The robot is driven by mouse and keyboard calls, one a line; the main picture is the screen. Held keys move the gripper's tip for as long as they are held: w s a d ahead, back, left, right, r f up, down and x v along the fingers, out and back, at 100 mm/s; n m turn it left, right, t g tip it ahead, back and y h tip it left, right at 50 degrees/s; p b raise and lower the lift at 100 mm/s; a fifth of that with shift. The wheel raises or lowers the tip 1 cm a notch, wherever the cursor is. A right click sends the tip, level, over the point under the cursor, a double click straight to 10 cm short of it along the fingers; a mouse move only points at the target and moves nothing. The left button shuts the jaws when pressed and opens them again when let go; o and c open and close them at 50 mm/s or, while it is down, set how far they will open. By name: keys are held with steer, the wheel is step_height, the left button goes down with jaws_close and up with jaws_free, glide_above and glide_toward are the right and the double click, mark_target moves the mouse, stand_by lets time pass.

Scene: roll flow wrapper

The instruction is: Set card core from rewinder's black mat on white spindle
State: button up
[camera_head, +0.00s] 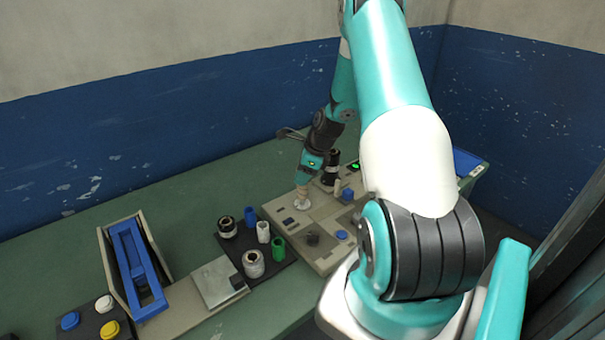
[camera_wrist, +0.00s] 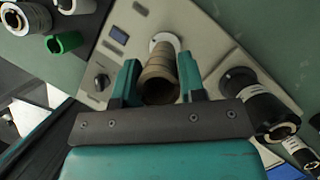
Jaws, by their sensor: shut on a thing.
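The card core is a brown tube (camera_wrist: 159,75) between the two teal fingers of my gripper (camera_wrist: 157,82) in the wrist view. My gripper is shut on it. In the head view my gripper (camera_head: 304,184) points down over the beige machine, with the tan core below its fingers. A round white spindle base (camera_wrist: 166,41) shows at the core's far end, and also in the head view (camera_head: 301,206). The core lines up roughly with it, but I cannot tell whether it is around the spindle or just above it. The black mat (camera_head: 233,248) lies left of the machine.
The mat carries a green core (camera_head: 278,249), a white core (camera_head: 263,232), a blue core (camera_head: 250,217) and wound rolls. A black roll (camera_wrist: 258,102) stands close to my gripper on the machine panel (camera_wrist: 205,32). A blue-framed tray (camera_head: 133,262) is at left.

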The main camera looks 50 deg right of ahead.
steer(key=shift+f, duration=0.1)
steer(key=shift+f+b, duration=0.5)
steer(key=shift+f, duration=0.3)
steer(key=shift+f, duration=0.25)
stand_by(0.4)
steer(key=o, duration=1.5)
steer(key=shift+c, duration=0.2)
steer(key=shift+r+p, duration=3.4)
steer(key=shift+r, duration=0.65)
